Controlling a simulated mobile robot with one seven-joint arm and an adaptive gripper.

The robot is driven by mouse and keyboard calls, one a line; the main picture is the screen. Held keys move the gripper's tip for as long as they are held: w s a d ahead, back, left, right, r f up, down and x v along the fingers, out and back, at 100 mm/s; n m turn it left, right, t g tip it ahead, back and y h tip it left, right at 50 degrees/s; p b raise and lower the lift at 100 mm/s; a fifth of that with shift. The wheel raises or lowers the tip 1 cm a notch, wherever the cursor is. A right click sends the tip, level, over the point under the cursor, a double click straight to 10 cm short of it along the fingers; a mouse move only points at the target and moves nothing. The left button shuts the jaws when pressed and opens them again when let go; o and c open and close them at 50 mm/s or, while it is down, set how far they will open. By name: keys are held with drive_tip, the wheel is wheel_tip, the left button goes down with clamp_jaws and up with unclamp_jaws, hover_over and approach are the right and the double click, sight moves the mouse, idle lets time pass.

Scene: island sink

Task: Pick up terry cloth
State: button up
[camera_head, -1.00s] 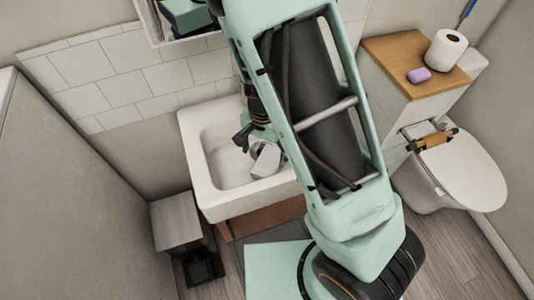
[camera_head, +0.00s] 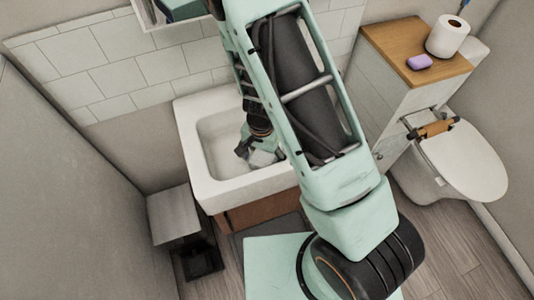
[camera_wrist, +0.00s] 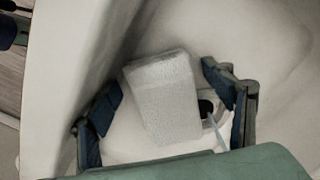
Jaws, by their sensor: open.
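The terry cloth (camera_wrist: 163,98) is a pale, folded, textured block lying in the white sink basin, partly over the dark drain. In the head view the cloth (camera_head: 264,158) shows only in part, beside my gripper. My gripper (camera_wrist: 160,98) is open in the wrist view, with one blue-padded finger to the left of the cloth and one to the right. No finger visibly touches it. In the head view my gripper (camera_head: 252,152) is down inside the basin, and my arm hides the sink's right side.
The sink (camera_head: 188,150) has raised rims around the gripper. A tiled wall (camera_head: 110,65) stands behind it. A grey bin (camera_head: 174,215) stands at the lower left. A wooden-topped cabinet (camera_head: 380,38) holds a toilet roll (camera_head: 447,36) and purple soap (camera_head: 419,62). The toilet (camera_head: 465,160) is at right.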

drive_tip(key=shift+c, duration=0.7)
drive_tip(key=c, duration=1.2)
drive_tip(key=shift+r, duration=0.15)
